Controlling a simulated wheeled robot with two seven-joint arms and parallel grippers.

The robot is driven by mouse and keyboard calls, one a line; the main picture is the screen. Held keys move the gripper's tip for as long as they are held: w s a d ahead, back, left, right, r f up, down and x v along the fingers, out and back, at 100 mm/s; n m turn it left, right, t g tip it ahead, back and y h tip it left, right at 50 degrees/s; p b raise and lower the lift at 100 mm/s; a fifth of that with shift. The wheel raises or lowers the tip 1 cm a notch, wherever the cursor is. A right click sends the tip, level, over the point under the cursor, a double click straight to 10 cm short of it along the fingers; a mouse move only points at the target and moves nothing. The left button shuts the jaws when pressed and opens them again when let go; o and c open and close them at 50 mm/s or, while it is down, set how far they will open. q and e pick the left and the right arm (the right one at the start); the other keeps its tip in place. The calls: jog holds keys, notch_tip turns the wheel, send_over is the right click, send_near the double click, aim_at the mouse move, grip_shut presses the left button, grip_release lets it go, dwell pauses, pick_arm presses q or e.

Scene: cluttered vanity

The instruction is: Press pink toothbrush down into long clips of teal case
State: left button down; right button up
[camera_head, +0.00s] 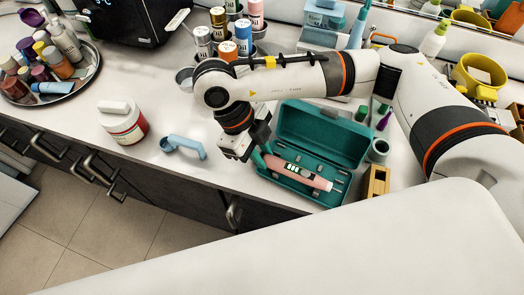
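The teal case (325,128) lies open on the counter, with its lid raised at the back. The pink toothbrush (318,181) lies lengthwise over the lower half of the case, slanting down to the right. A dark display with light marks shows on its handle. I cannot tell whether it sits down in the clips, which are mostly hidden. My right gripper (256,157) is at the left end of the case, close to the toothbrush's left end. Its fingers are small and partly hidden, so I cannot tell their opening or any contact. My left gripper is not in view.
A light blue handled item (183,146) and a red-and-white jar (123,122) stand left of the case. A wooden block (376,182) and a grey-green cup (378,150) are close on its right. Cans (228,50) stand behind my arm. The counter's front edge is near.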

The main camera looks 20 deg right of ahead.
jog(key=o, duration=0.4)
jog(key=shift+w+f, duration=0.1)
jog(key=shift+w, duration=0.05)
jog(key=v, duration=1.2)
